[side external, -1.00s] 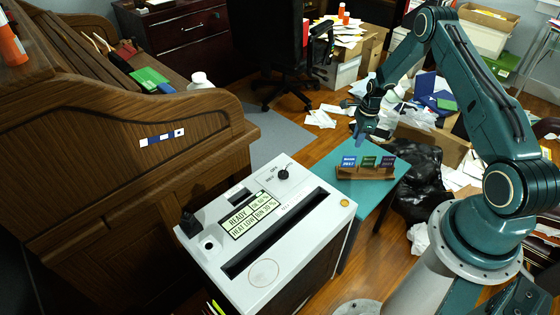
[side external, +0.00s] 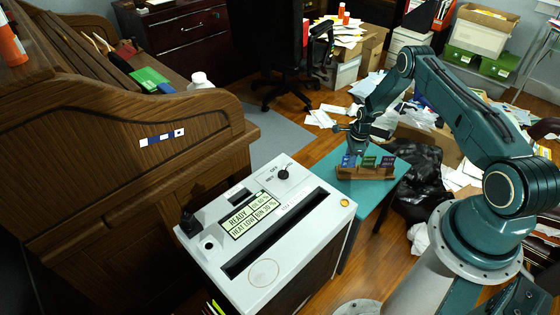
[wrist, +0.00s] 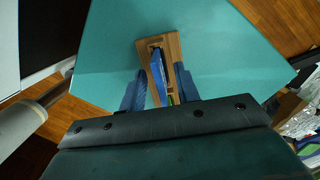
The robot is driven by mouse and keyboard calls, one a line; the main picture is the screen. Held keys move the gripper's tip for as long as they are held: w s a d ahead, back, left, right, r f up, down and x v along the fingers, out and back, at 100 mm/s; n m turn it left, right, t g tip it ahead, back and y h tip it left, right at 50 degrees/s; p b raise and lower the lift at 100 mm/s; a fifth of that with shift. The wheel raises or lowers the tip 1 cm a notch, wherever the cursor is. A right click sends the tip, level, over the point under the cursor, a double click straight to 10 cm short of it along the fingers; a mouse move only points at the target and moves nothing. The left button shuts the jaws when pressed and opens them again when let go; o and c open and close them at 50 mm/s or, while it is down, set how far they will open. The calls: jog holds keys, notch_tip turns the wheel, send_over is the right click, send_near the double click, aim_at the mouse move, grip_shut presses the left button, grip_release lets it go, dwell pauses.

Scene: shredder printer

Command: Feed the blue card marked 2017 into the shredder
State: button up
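A wooden card holder (side external: 365,173) stands on the teal table and holds a blue card (side external: 347,161), a green card (side external: 369,162) and a purple card (side external: 388,162) upright. My gripper (side external: 356,153) is at the blue card, at the holder's left end, and partly covers it. In the wrist view my gripper (wrist: 158,92) is open, with one blue finger on each side of the blue card (wrist: 157,66); gaps show between card and fingers. The card's print is too small to read for sure here. The white shredder (side external: 280,270) has a long dark slot in its top.
The teal table (side external: 361,205) is otherwise bare around the holder. A wooden roll-top desk (side external: 110,160) stands at the left. A black bag (side external: 420,185) and loose papers lie right of the table. An office chair (side external: 270,50) stands behind.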

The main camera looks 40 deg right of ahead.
grip_shut()
jog(key=shift+r, duration=0.2)
dwell(0.3)
jog(key=shift+r, duration=0.75)
jog(key=shift+r, duration=2.85)
jog(key=shift+r, duration=0.1)
